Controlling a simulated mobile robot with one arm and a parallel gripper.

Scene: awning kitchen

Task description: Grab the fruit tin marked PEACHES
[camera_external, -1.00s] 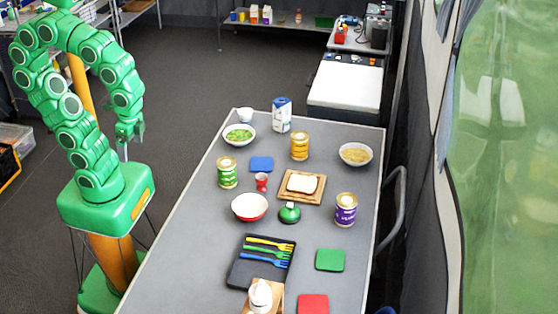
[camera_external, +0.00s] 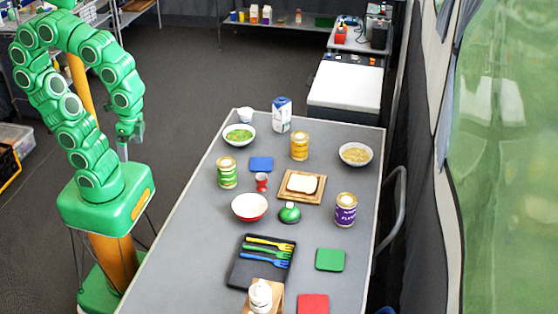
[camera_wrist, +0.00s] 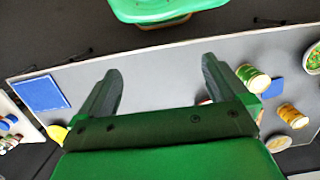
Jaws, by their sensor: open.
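Three tins stand upright on the grey table (camera_external: 190,270). The yellow-orange tin (camera_external: 299,146) is near the far end, beside a milk carton; its lettering is too small to read, but its colour suits peaches. A green-labelled tin (camera_external: 227,172) is at the left edge and a purple-labelled tin (camera_external: 346,210) at the right. My gripper (camera_external: 130,132) is open and empty, raised left of the table, apart from all tins. In the wrist view my gripper (camera_wrist: 160,68) shows spread fingers; the green tin (camera_wrist: 252,78) and yellow-orange tin (camera_wrist: 293,116) lie to its right.
Around the yellow-orange tin are the carton (camera_external: 282,114), a bowl of yellowish food (camera_external: 356,154), a blue square (camera_external: 261,164) and a board with bread (camera_external: 318,194). A red-white bowl (camera_external: 249,207) and a cutlery tray (camera_external: 245,272) are nearer. The table's near left is clear.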

